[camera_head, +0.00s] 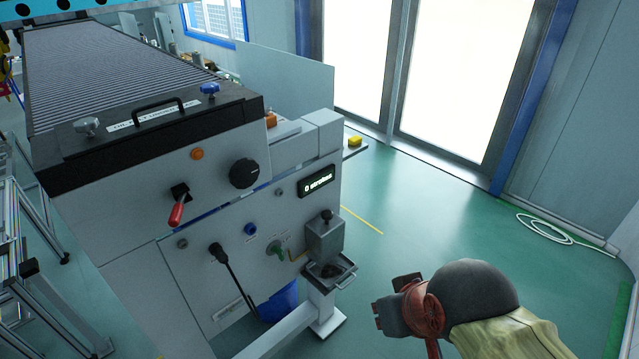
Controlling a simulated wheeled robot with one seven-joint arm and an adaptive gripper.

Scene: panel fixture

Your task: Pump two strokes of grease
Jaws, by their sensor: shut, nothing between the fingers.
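A small display (318,181) on the light grey panel (215,290) seems to read "0 strokes". Below it stands a grey box (325,240) with a black knob (326,214) on top. A black lever (235,280) with a long thin rod hangs from the panel's lower left. A red-handled lever (177,210) points down higher up. I cannot tell for certain which part is the grease pump's handle. My gripper (388,302) is at the lower right, shut and empty, apart from the panel and to the right of the grey box.
A small dark tray (345,282) sits below the grey box on a white post (327,315). A green valve handle (277,250), a black dial (244,173) and an orange button (197,154) are on the panel. A white hose (545,228) lies coiled at right. Green floor is clear between.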

